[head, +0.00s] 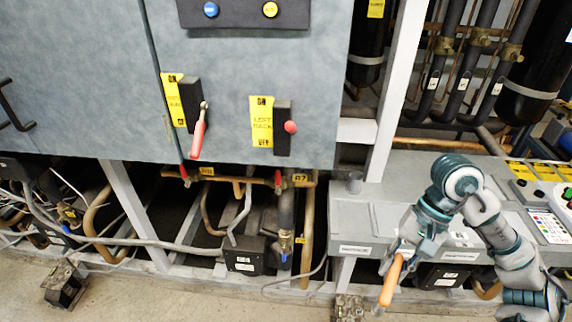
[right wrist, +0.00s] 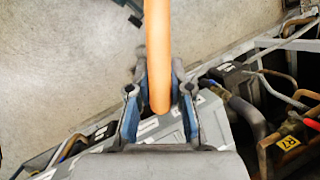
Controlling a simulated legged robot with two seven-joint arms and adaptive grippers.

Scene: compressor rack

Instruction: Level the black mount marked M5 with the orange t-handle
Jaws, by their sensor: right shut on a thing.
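The orange t-handle (head: 391,282) is in my right gripper (head: 404,250), hanging down at a slight tilt in front of the grey box at the right. In the right wrist view, the orange shaft (right wrist: 158,50) runs up between the two fingers (right wrist: 159,92), which are shut on it. Its crossbar cannot be made out. A dark mount (head: 66,285) stands on the floor at the lower left, and another (head: 347,308) is at the bottom edge, left of the handle and apart from it. No M5 marking is readable on either. My left gripper is out of view.
The rack's pale lower rail (head: 180,268) and posts stand behind the handle. Pipes, cables and a black box (head: 244,256) fill the space under the blue-grey cabinet (head: 90,80). A control panel (head: 545,200) is at the right. Bare floor (head: 150,303) lies in front.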

